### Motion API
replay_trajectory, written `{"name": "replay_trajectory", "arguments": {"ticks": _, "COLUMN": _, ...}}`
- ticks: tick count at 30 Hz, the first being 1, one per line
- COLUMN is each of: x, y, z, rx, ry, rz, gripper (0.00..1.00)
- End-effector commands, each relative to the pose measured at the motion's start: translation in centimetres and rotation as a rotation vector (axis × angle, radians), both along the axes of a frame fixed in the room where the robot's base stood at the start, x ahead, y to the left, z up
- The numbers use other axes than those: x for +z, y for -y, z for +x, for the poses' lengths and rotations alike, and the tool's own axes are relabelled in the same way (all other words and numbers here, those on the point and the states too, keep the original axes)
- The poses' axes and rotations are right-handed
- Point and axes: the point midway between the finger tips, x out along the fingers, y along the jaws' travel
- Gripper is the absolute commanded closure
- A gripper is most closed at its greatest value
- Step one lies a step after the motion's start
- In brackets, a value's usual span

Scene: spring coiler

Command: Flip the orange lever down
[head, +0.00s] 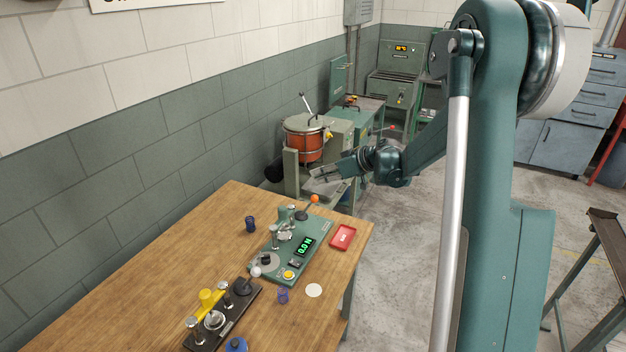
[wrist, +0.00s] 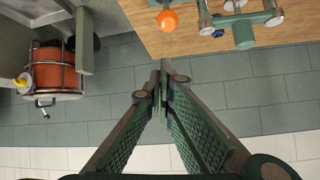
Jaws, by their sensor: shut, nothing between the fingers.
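The orange lever (head: 315,199) is a round orange ball on a short dark arm at the far end of the green spring coiler (head: 262,283) on the wooden table. The orange ball also shows in the wrist view (wrist: 167,20), near the table edge at the top. My gripper (head: 318,178) is shut and empty, above and beyond the table's far edge. In the head view it is just above the orange ball, apart from it. In the wrist view the fingertips (wrist: 162,68) lie a little below the ball, with a gap between.
An orange drum machine (head: 303,140) stands behind my gripper. The table's left part is clear.

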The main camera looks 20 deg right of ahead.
Motion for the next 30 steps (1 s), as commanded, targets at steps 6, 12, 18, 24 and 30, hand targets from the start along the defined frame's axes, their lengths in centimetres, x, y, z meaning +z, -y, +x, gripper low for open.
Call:
{"name": "replay_trajectory", "arguments": {"ticks": 6, "x": 1.6, "y": 1.9, "z": -2.2, "rx": -0.001, "ry": 0.001, "rz": 0.001, "gripper": 1.00}}
{"name": "replay_trajectory", "arguments": {"ticks": 12, "x": 2.3, "y": 2.8, "z": -3.2, "rx": -0.001, "ry": 0.000, "rz": 0.001, "gripper": 1.00}}
{"name": "replay_trajectory", "arguments": {"ticks": 18, "x": 2.5, "y": 3.0, "z": -3.5, "rx": 0.000, "ry": 0.000, "rz": 0.002, "gripper": 1.00}}
{"name": "replay_trajectory", "arguments": {"ticks": 24, "x": 2.5, "y": 3.0, "z": -3.4, "rx": 0.001, "ry": 0.001, "rz": 0.001, "gripper": 1.00}}
{"name": "replay_trajectory", "arguments": {"ticks": 30, "x": 2.5, "y": 3.0, "z": -3.4, "rx": 0.001, "ry": 0.001, "rz": 0.001, "gripper": 1.00}}
